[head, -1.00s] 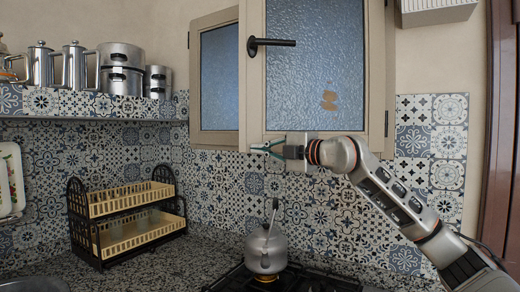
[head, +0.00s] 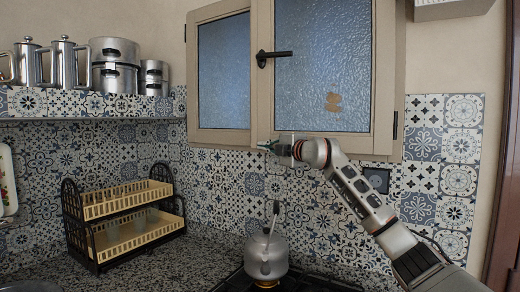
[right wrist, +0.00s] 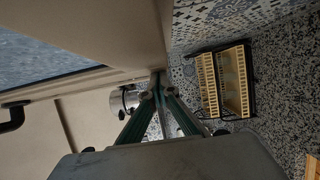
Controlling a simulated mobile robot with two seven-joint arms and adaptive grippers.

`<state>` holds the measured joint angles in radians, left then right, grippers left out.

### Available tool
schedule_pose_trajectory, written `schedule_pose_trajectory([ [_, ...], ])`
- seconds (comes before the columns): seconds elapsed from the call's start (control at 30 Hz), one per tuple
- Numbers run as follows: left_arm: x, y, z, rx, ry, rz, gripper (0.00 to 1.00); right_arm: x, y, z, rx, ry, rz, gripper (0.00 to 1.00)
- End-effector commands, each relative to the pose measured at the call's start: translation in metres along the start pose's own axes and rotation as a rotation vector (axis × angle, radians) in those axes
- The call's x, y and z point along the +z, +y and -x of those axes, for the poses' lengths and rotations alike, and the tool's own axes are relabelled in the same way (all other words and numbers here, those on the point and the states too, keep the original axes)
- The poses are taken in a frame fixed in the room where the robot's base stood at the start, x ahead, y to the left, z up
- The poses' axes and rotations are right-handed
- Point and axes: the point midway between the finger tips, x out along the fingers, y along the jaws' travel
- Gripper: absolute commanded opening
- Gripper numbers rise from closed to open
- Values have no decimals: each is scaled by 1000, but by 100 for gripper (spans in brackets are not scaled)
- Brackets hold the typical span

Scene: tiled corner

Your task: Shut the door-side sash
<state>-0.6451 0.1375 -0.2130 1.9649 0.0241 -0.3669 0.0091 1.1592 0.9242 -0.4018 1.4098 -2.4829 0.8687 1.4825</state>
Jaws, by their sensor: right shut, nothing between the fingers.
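The door-side sash (head: 355,132) is the right-hand one, with a beige frame and frosted glass. It stands almost in line with the other sash (head: 222,75); I cannot tell whether it is fully flush. Its dark handle (head: 275,54) lies level, and shows at the left in the right wrist view (right wrist: 12,118). My right gripper (head: 270,147) is shut and empty at the sash's lower left corner, close to its bottom rail; contact cannot be told. Its green fingers (right wrist: 158,88) converge beside the beige frame in the right wrist view. My left gripper is out of view.
A grey kettle (head: 266,255) stands on the hob below my right gripper. A dish rack (head: 130,225) stands on the counter at left. Metal pots (head: 115,75) line the tiled shelf (head: 100,104). A white box (head: 445,10) hangs at upper right.

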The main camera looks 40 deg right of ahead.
Motion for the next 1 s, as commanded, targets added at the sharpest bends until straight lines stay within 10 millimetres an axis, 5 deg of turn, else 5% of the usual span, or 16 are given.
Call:
schedule_pose_trajectory([
  [0.4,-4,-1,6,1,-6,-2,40,57,1,-32,1,-163,-1,0],
  [1.0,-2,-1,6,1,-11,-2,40,67,3,-32,5,-185,3,0],
])
